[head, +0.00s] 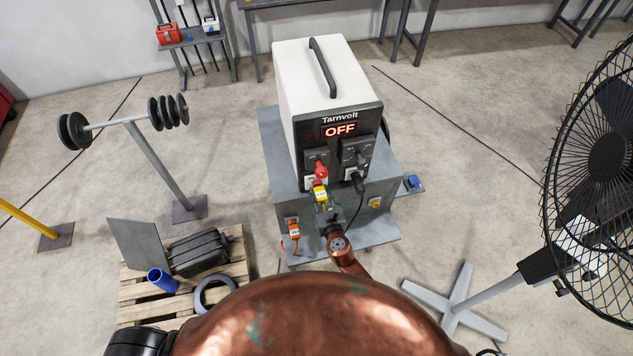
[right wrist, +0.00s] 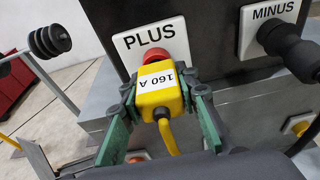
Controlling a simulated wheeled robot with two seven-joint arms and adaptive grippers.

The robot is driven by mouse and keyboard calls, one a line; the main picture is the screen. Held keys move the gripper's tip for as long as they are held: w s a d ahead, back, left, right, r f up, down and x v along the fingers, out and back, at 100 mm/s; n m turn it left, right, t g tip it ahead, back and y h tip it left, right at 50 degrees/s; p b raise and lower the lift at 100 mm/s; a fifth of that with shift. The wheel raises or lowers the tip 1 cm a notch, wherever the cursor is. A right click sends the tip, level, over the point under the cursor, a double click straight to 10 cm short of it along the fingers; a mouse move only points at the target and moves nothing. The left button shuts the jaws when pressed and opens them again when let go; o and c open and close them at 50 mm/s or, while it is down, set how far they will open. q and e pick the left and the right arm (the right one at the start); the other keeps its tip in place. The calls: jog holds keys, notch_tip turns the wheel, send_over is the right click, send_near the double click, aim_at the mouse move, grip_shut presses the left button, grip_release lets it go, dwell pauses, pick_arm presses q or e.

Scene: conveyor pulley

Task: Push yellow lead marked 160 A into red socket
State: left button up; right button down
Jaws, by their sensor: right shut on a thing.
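The yellow lead (head: 320,195) has a white label, which reads 160 A on the lead's body in the right wrist view (right wrist: 158,92). My right gripper (head: 323,200) is shut on it, with a green finger on each side in the right wrist view (right wrist: 157,100). The lead's front end is against or just before the red socket (head: 320,169), which also shows behind it (right wrist: 152,57) under the PLUS sign (right wrist: 150,36). I cannot tell how deep it sits. My left gripper does not show.
The Tarnvolt power unit (head: 325,95) reads OFF and stands on a grey cabinet (head: 272,140). A black plug (head: 357,183) sits at MINUS, to the right. An orange lead (head: 294,230) is on the cabinet's front, lower left. A fan (head: 605,155) stands at far right.

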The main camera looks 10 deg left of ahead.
jog(key=shift+w+a, duration=0.1)
jog(key=shift+w, duration=0.1)
jog(key=c, duration=1.4)
grip_release()
jog(key=shift+o, duration=0.2)
jog(key=o, duration=0.4)
jog(key=shift+c, duration=0.2)
jog(key=shift+o, duration=0.4)
jog(key=o, duration=0.3)
jog(key=shift+o, duration=0.5)
jog(key=o, duration=0.3)
jog(key=shift+o, duration=1.1)
